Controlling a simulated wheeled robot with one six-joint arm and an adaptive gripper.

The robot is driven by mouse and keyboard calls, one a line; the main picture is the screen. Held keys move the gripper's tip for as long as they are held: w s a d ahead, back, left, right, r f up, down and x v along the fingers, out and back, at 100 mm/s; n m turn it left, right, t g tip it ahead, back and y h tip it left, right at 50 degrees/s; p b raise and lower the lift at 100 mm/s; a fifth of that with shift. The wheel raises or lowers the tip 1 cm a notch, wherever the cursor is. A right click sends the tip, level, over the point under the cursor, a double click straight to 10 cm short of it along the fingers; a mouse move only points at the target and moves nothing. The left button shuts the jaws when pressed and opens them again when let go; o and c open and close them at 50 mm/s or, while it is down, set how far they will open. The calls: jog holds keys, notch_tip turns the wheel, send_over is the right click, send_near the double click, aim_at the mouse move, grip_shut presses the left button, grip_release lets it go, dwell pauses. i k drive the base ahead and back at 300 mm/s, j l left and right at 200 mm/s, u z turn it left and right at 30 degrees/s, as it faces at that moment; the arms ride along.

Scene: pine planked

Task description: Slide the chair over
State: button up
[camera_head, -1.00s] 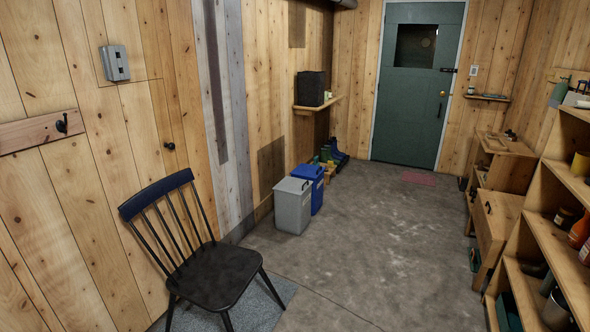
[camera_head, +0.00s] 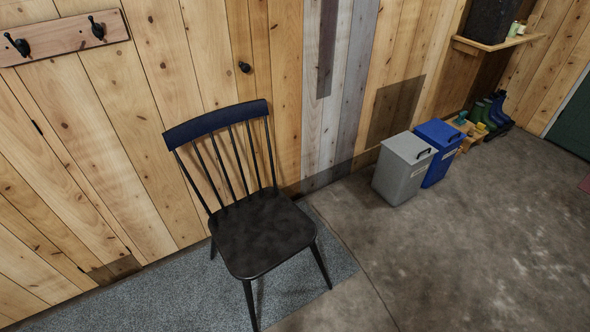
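A black spindle-back chair (camera_head: 262,234) stands upright at the centre left of the head view. Its top rail (camera_head: 217,124) is dark blue and its back is toward the plank wall. Its visible legs stand on or at the edge of a grey mat (camera_head: 170,300). The seat is empty. My gripper is not in view.
A grey bin (camera_head: 402,170) and a blue bin (camera_head: 437,150) stand by the wall right of the chair. Boots (camera_head: 492,112) stand farther back under a shelf (camera_head: 497,42). A hook rail (camera_head: 70,38) is on the wall. Concrete floor (camera_head: 480,250) at the right is clear.

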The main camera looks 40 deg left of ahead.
aim_at(256, 234)
jog(key=i+u, duration=0.1)
jog(key=i, duration=0.65)
jog(key=i+l+u, duration=0.15)
jog(key=i, duration=0.6)
jog(key=i+u, duration=0.7)
jog(key=u, duration=0.25)
jog(key=i+l+u, duration=0.15)
jog(key=i+u, duration=0.15)
jog(key=u, duration=0.15)
jog(key=i+l+u, duration=0.3)
jog(key=u, duration=0.2)
